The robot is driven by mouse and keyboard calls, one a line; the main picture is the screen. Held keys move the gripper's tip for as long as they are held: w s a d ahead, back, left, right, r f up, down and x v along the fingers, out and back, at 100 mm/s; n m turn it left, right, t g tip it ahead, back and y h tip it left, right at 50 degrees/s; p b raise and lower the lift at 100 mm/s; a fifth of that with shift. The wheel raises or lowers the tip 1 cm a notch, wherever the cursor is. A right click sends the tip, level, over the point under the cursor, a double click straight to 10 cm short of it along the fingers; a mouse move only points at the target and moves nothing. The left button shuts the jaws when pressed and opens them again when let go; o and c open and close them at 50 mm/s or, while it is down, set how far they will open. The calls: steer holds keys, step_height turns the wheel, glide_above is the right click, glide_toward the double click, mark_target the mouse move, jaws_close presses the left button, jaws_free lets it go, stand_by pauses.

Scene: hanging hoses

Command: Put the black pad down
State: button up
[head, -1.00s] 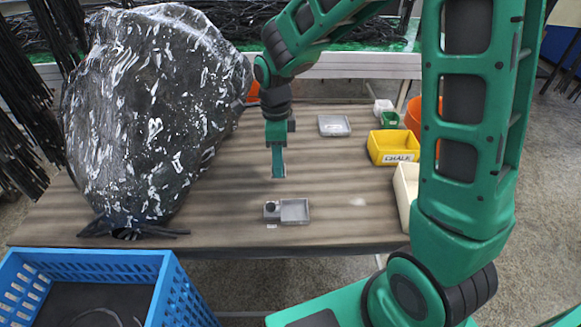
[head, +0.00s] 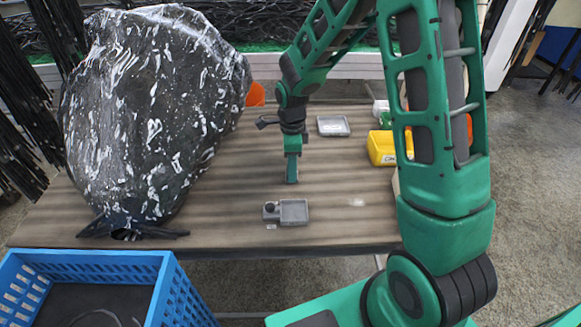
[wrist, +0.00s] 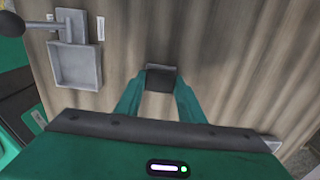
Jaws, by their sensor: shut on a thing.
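My gripper (head: 292,181) points straight down over the middle of the wooden table (head: 230,205). In the wrist view my gripper (wrist: 161,84) is shut on the small, square black pad (wrist: 161,78), which sits between the two green fingertips. The pad is close to the tabletop; I cannot tell whether it touches. In the head view it is too small and too covered by the fingers to make out. The wood around the fingertips is bare.
A grey tray with a knobbed lever (head: 291,211) lies nearer the table's front edge; it also shows in the wrist view (wrist: 75,66). A second grey tray (head: 333,126) lies behind. A large wrapped black bundle (head: 150,115) stands left, yellow bin (head: 381,148) right, blue crate (head: 150,262) front left.

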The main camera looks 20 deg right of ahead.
steer(key=shift+f, duration=0.1)
steer(key=o, duration=0.9)
steer(key=shift+o, duration=0.2)
step_height(320, 180, up, 12)
steer(key=s+d+r+n, duration=0.3)
steer(key=s+d, duration=0.3)
steer(key=s, duration=0.1)
steer(key=s+d+r+n, duration=0.4)
steer(key=s+d, duration=0.3)
steer(key=s+d+n, duration=0.4)
steer(key=s+n, duration=0.4)
steer(key=s, duration=0.9)
steer(key=shift+s+d, duration=0.15)
steer(key=shift+s, duration=0.05)
